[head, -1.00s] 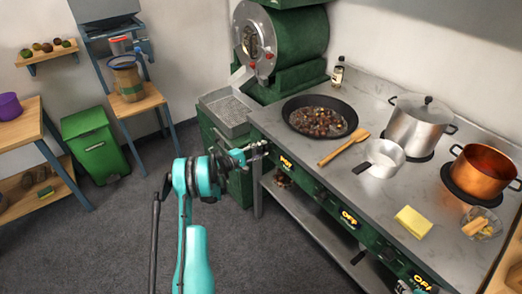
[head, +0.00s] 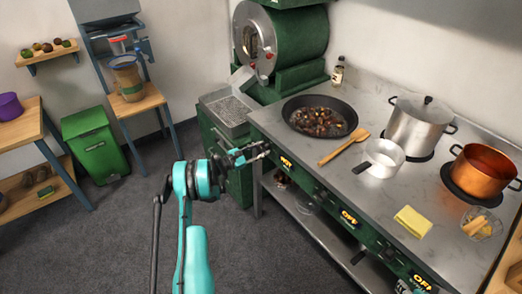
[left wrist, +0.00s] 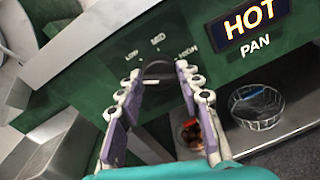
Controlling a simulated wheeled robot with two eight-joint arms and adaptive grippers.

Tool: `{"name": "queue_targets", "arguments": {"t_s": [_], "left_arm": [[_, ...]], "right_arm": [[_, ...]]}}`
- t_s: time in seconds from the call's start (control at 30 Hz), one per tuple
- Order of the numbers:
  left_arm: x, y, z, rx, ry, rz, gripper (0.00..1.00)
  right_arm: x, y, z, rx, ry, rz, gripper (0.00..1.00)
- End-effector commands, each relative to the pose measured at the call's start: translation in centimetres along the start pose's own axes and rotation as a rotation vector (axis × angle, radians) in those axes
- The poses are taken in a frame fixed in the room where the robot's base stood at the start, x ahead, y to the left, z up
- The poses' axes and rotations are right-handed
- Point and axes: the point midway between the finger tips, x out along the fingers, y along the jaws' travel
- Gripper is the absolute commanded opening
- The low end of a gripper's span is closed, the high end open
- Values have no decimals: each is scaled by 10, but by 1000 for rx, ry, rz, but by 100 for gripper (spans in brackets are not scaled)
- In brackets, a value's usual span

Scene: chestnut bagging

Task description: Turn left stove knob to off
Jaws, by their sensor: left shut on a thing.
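My left gripper (left wrist: 156,80) is shut on the knob, one purple-padded finger on each side. In the head view my left gripper (head: 264,149) is at the left end of the stove front and hides the knob. The black pan (head: 292,104) with chestnuts stands on the stovetop above. My right gripper is not in view.
Two other displays along the stove front read OFF (head: 349,218). A wire basket (left wrist: 257,107) sits on the shelf below.

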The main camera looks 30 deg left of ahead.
Motion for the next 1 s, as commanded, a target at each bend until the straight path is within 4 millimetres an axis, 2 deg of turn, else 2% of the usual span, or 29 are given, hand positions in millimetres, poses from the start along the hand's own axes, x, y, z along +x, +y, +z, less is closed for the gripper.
{"name": "queue_targets", "arguments": {"t_s": [0.2,0.5,1.0], "left_arm": [[0,3,0,-195,-15,4,6],[0,2,0,-399,-31,1,6],[0,2,0,-515,-38,0,6]], "right_arm": [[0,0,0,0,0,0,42],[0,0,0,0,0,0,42],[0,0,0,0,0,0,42]]}}
